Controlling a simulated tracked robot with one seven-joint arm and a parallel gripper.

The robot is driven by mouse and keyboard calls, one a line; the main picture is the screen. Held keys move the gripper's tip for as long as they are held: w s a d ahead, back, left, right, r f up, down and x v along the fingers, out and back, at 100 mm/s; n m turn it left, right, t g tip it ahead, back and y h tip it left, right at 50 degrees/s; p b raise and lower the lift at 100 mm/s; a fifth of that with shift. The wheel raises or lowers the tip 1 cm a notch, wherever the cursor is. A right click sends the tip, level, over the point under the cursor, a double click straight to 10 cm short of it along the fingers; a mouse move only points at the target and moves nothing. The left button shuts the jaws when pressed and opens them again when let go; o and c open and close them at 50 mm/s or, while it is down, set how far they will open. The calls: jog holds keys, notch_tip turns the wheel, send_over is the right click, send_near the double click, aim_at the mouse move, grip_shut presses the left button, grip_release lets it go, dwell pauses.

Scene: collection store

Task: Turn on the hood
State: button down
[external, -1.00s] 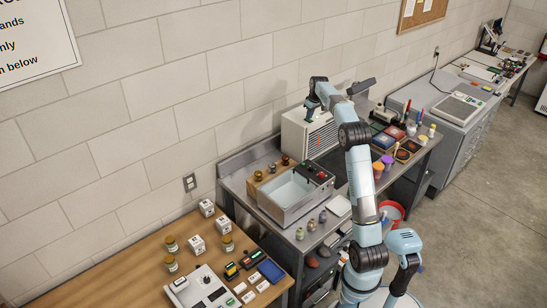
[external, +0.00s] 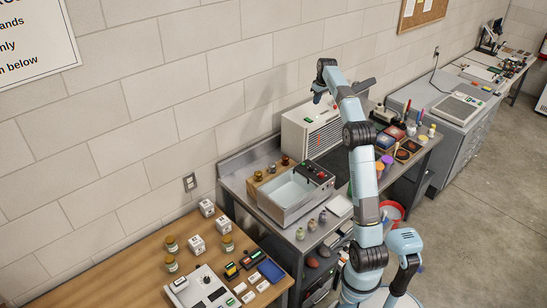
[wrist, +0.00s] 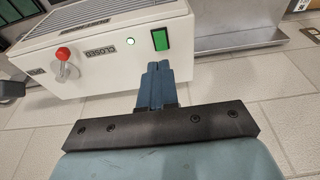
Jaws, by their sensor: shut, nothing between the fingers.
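The hood is a white box with a slatted grille; it stands against the wall on the bench in the external view (external: 312,132). In the wrist view the hood (wrist: 110,62) shows a bright green switch (wrist: 160,39) and a small glowing indicator light (wrist: 130,41). A red-knobbed lever (wrist: 64,56) sits by a label reading CLOSED. My gripper (wrist: 158,68) is shut and empty, with its fingertips pointing toward the switch and seemingly a little apart from it. In the external view my gripper (external: 317,98) is above the hood, near the wall.
A metal basin (external: 290,190) with a control panel stands left of the hood. Colored containers and dark trays crowd the bench on the right. A wooden table (external: 130,270) with jars and small boxes is at lower left. The wall (external: 150,130) is close behind.

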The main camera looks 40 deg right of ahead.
jog(key=shift+s+r, duration=0.45)
jog(key=shift+r, duration=0.4)
jog(key=s+a+r+t, duration=0.1)
jog(key=s+a, duration=0.8)
jog(key=a, duration=0.3)
jog(key=s+a, duration=0.9)
jog(key=a, duration=0.3)
jog(key=s+a+f+t, duration=0.1)
jog(key=s+a+f, duration=0.5)
jog(key=s+f, duration=0.3)
jog(key=s+a+f+t, duration=0.1)
jog(key=s+a+f, duration=0.5)
jog(key=s, duration=0.9)
notch_tip(320, 180, down, 3)
jog(key=shift+r, duration=0.15)
jog(key=shift+s, duration=0.1)
dwell(1.9)
